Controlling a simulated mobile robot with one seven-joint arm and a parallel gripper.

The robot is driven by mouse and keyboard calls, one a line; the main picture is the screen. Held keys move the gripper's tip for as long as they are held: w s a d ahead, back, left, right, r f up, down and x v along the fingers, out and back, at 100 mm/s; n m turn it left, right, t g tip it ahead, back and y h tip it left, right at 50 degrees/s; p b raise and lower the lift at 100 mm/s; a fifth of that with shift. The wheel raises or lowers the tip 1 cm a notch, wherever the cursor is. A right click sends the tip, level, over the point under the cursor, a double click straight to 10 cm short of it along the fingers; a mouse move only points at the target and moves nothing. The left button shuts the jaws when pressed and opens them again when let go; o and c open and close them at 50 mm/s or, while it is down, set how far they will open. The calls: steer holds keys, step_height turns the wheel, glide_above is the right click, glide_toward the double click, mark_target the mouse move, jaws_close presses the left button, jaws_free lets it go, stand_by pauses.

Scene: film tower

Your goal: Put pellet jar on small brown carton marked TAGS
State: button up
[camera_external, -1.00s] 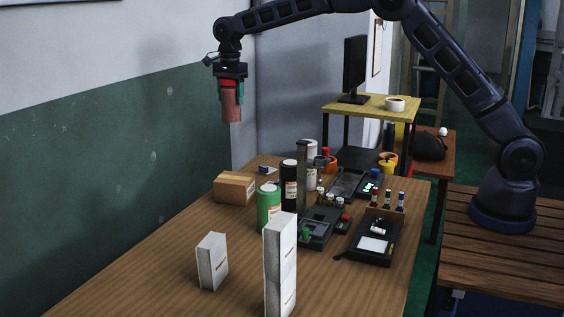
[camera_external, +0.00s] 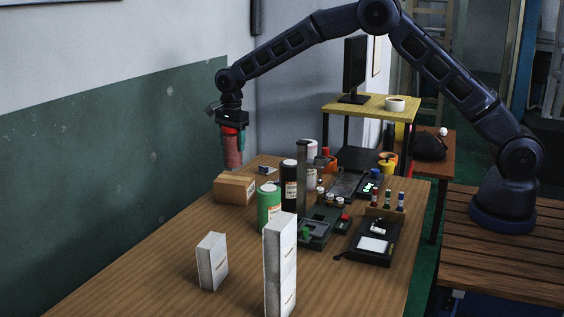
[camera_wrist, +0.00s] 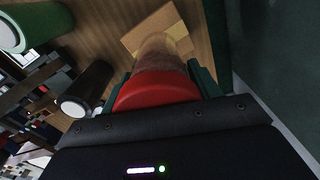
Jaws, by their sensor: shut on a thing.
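My gripper (camera_external: 232,133) is shut on the pellet jar (camera_external: 232,153), a reddish cylinder with a red lid. The jar hangs upright just above the small brown carton (camera_external: 234,189), near the table's far left edge. A narrow gap seems to show between jar and carton in the external view. In the wrist view the jar's red lid (camera_wrist: 158,90) faces the camera, and the carton (camera_wrist: 178,24) shows partly behind the jar. No TAGS marking can be read. The carton's middle is hidden by the jar in the wrist view.
A green cylinder (camera_external: 268,208) and a black cylinder (camera_external: 289,185) stand right of the carton. White boxes (camera_external: 281,265) stand at the front of the wooden table (camera_external: 150,275). Trays and small bottles (camera_external: 388,200) fill the right side. A green wall (camera_external: 110,150) lies left.

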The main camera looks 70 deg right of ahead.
mark_target(230, 151)
steer(key=shift+f, duration=1.95)
steer(key=shift+f, duration=0.1)
steer(key=o, duration=1.2)
